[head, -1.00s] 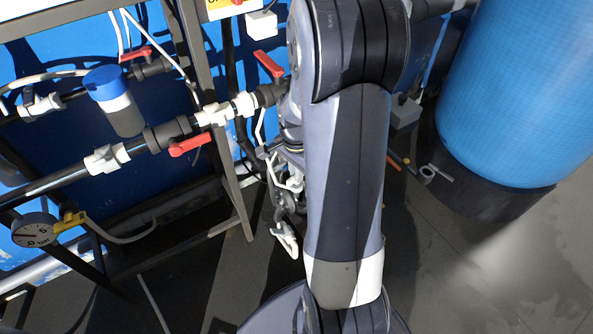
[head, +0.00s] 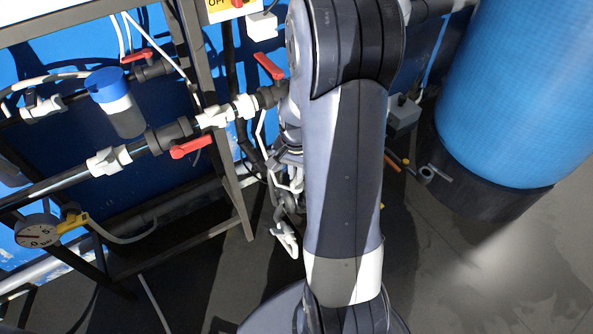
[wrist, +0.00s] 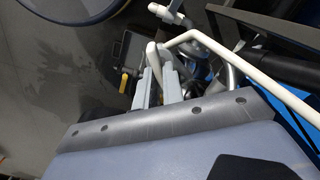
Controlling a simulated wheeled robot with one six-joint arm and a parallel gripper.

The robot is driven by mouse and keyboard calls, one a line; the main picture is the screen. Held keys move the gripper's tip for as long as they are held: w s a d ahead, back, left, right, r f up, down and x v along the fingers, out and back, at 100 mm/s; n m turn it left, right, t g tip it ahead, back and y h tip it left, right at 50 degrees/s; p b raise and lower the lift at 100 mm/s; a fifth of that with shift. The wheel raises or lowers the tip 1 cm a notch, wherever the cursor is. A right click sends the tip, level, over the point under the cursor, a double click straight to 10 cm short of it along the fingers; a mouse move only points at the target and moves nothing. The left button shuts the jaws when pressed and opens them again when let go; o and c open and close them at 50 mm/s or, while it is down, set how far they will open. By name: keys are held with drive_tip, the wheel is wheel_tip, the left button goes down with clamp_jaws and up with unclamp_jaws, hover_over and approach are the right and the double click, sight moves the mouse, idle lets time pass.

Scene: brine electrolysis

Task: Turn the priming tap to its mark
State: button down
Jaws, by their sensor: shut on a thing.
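In the wrist view the two pale grey fingers of my gripper (wrist: 156,88) are shut on a slim off-white handle (wrist: 152,53), which looks like the priming tap's lever. The handle rises from between the fingertips. In the head view my arm covers most of the gripper and the tap. Only pale parts beside grey fittings (head: 287,205) show left of the arm. I cannot make out the tap's mark or the handle's angle to it.
A cream pipe (wrist: 240,68) bends close beside the fingers. A blue tank (head: 520,90) stands right. Floor is open at lower right.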

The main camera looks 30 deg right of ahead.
drive_tip(key=n, duration=0.5)
drive_tip(key=shift+n+p, duration=0.3)
drive_tip(key=shift+p, duration=0.05)
drive_tip(key=n, duration=0.4)
drive_tip(key=shift+n, duration=0.4)
drive_tip(key=c, duration=1.5)
unclamp_jaws()
wheel_tip(320, 180, up, 11)
drive_tip(key=p, duration=0.2)
drive_tip(key=shift+p, duration=0.3)
drive_tip(key=shift+f, duration=0.2)
wheel_tip(320, 180, down, 11)
drive_tip(key=shift+r+b, duration=0.2)
drive_tip(key=shift+b, duration=0.85)
drive_tip(key=shift+r, duration=0.1)
